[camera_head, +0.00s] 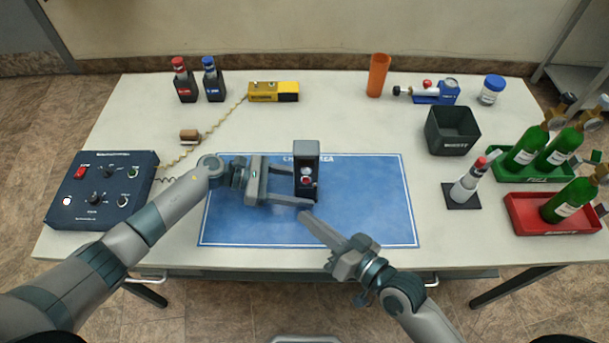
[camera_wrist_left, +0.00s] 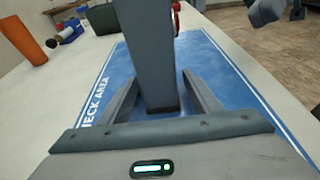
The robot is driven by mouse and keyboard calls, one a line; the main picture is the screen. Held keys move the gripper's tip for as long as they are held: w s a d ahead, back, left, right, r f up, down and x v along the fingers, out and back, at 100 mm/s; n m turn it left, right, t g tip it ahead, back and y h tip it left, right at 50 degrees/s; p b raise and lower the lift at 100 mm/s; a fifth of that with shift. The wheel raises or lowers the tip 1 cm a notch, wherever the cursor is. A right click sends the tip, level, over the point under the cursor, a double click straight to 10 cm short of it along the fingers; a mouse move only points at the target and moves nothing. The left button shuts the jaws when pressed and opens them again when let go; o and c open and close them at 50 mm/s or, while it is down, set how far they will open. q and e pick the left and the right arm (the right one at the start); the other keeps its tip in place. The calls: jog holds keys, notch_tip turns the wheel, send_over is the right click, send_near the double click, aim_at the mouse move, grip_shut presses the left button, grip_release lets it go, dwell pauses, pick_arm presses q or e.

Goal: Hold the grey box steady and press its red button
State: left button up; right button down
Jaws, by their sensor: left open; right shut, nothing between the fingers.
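The dark grey box (camera_head: 306,160) stands upright on the blue mat (camera_head: 360,215). Its front carries a red button (camera_head: 306,181), which also shows at the box's right edge in the left wrist view (camera_wrist_left: 176,12). My left gripper (camera_head: 303,188) is open, with one finger on each side of the box. In the left wrist view the box (camera_wrist_left: 147,50) stands between the two fingers, with gaps visible near its base. My right gripper (camera_head: 304,216) is shut and empty, its tip just in front of and below the box, apart from the button.
A control panel (camera_head: 102,190) stands at the left. Two bottles, a yellow device (camera_head: 274,91) and an orange cylinder (camera_head: 378,74) stand at the back. A black bin (camera_head: 452,130), a small bottle on a pad and trays of green bottles are at the right. The mat's right side is clear.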

pick_arm(q)
jog(key=v, duration=1.2)
jog(key=shift+r, duration=0.1)
dwell(0.4)
